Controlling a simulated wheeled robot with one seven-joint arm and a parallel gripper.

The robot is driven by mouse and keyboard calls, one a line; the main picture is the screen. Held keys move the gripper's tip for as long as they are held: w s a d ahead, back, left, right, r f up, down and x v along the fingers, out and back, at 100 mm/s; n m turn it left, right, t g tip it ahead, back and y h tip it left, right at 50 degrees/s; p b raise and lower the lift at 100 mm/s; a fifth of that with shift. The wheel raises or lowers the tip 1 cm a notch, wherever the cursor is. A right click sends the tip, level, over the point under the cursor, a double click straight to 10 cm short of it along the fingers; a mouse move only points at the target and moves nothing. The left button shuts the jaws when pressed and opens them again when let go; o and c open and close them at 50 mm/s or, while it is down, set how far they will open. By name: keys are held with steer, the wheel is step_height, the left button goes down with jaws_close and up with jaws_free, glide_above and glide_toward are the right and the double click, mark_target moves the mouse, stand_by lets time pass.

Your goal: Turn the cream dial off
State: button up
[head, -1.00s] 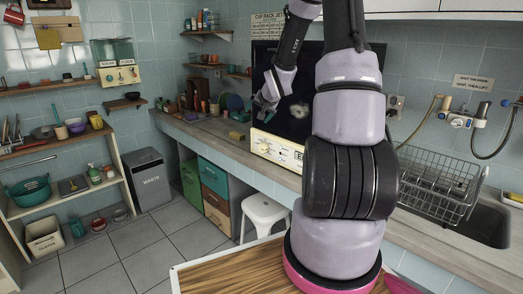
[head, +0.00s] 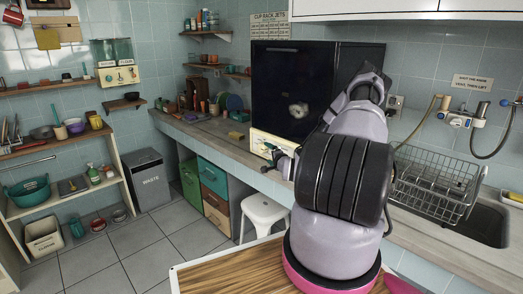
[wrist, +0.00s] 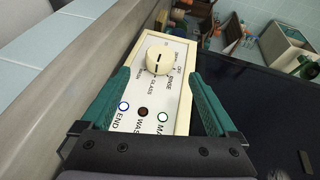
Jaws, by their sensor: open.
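The cream dial (wrist: 160,59) sits on a cream control panel (wrist: 176,108) with printed labels, among them OFF, RINSE and GLASS. Its pointer direction is too small to read surely; it seems to be nearer GLASS than OFF. My gripper (wrist: 160,76) is open and empty, its green fingers on either side of the dial in the wrist view. I cannot tell whether they touch it. In the head view the panel (head: 258,140) runs along the base of a dark machine (head: 283,85), and my gripper (head: 272,156) is at its front, partly hiding it.
Round lights or buttons (wrist: 143,112) lie below the dial on the panel. A dish rack (head: 440,180) and sink stand to the right. A white stool (head: 265,212) is below the counter. The counter left of the machine holds several small items.

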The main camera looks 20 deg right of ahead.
mark_target(263, 149)
steer(key=w, duration=0.3)
steer(key=w+f, duration=0.1)
steer(key=w, duration=0.6)
steer(key=shift+d+f, duration=0.3)
steer(key=c, duration=1.4)
steer(key=shift+o, duration=0.2)
steer(key=shift+r, duration=0.1)
